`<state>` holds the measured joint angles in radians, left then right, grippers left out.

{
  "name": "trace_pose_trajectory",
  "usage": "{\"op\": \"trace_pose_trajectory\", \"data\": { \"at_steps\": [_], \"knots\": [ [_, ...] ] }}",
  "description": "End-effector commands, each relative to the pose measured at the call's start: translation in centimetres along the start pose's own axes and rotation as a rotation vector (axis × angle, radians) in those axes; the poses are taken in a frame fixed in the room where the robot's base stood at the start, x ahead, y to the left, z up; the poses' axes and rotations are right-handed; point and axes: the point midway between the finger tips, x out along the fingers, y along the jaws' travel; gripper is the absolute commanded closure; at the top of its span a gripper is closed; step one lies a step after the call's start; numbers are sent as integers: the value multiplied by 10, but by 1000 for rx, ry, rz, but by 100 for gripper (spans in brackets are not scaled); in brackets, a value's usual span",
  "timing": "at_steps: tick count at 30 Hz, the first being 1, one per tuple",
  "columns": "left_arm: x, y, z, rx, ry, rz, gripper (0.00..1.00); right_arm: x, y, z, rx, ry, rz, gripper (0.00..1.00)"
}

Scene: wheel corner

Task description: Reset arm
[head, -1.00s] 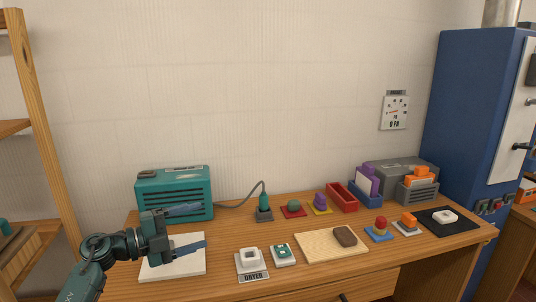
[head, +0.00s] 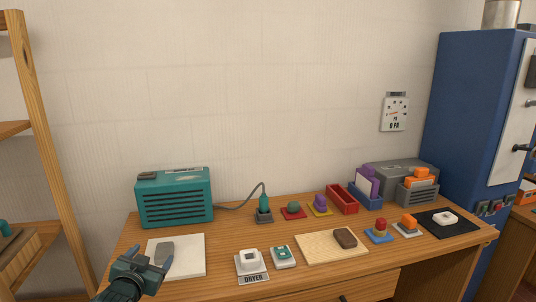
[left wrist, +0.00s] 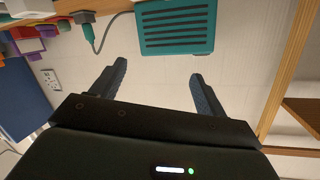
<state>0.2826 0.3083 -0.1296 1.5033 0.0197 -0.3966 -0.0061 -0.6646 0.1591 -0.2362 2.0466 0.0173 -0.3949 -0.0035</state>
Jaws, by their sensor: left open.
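My left gripper (head: 147,258) is low at the left front of the workbench (head: 330,270), in front of the white board (head: 190,242). Its fingers are apart and nothing is between them. In the left wrist view my left gripper (left wrist: 152,84) also shows two spread, empty fingers, with the teal slotted box (left wrist: 176,30) beyond them. A grey flat piece (head: 165,254) shows at the white board, partly beside the fingers; I cannot tell exactly what it is. My right gripper is not in view.
The teal slotted box (head: 174,197) stands at the back left of the bench. A white block on the dryer plate (head: 252,279), a tan board (head: 318,250) and several small coloured pieces fill the middle and right. A wooden shelf (head: 50,140) is at the left, a blue cabinet (head: 465,120) at the right.

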Motion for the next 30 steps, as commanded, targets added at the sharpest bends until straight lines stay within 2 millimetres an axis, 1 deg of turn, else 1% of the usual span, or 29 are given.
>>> {"op": "trace_pose_trajectory", "data": {
  "at_steps": [1,2,3,5,6,8,9,11,12,15,18,21,22,24,30],
  "knots": [
    [-16,22,23,-7,-28,34,26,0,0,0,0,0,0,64],
    [-25,34,34,-11,-42,53,26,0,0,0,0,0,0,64],
    [-39,51,50,-17,-61,79,26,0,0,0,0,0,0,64],
    [-64,77,73,-32,-93,120,26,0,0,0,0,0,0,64],
    [-84,94,88,-45,-116,149,26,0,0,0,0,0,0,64],
    [-116,120,109,-67,-153,192,26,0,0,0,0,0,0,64],
    [-139,136,122,-85,-178,219,26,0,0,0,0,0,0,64],
    [-174,157,136,-113,-215,255,26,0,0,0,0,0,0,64],
    [-195,170,144,-133,-238,276,26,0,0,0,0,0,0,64],
    [-242,192,156,-176,-288,316,26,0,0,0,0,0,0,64],
    [-274,205,160,-210,-324,340,26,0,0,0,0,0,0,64],
    [-292,211,162,-229,-343,352,26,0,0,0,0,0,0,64],
    [-294,212,162,-232,-346,353,26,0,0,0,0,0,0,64],
    [-298,213,162,-235,-350,356,26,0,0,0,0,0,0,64],
    [-298,213,162,-235,-350,356,26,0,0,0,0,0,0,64]
  ]
}}
